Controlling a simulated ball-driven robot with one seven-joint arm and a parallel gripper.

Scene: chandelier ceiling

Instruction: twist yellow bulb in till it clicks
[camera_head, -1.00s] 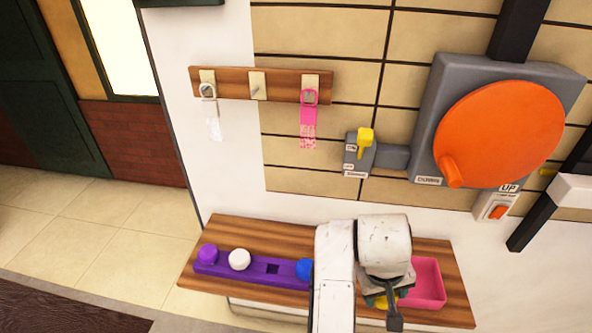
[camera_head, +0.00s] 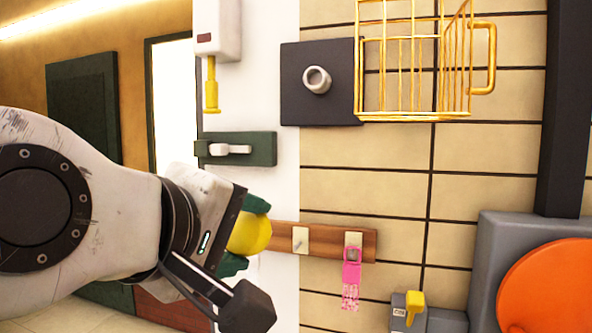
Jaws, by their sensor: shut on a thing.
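My gripper (camera_head: 245,235) is shut on a round yellow bulb (camera_head: 253,236), held between its green finger pads at left of centre. The pads and gripper body hide part of the bulb, and its base cannot be made out. A grey ring-shaped socket (camera_head: 317,80) sticks out from a dark square plate (camera_head: 300,106) on the wall, up and to the right of the gripper. The bulb is apart from the socket. A yellow wire cage (camera_head: 412,70) stands beside the socket on the right.
A wooden hook rail (camera_head: 335,243) with a pink tag (camera_head: 352,268) is right of the bulb. A green panel with a white handle (camera_head: 236,149) and a white box with a yellow pull (camera_head: 211,90) are above the gripper. An orange disc (camera_head: 555,285) is lower right.

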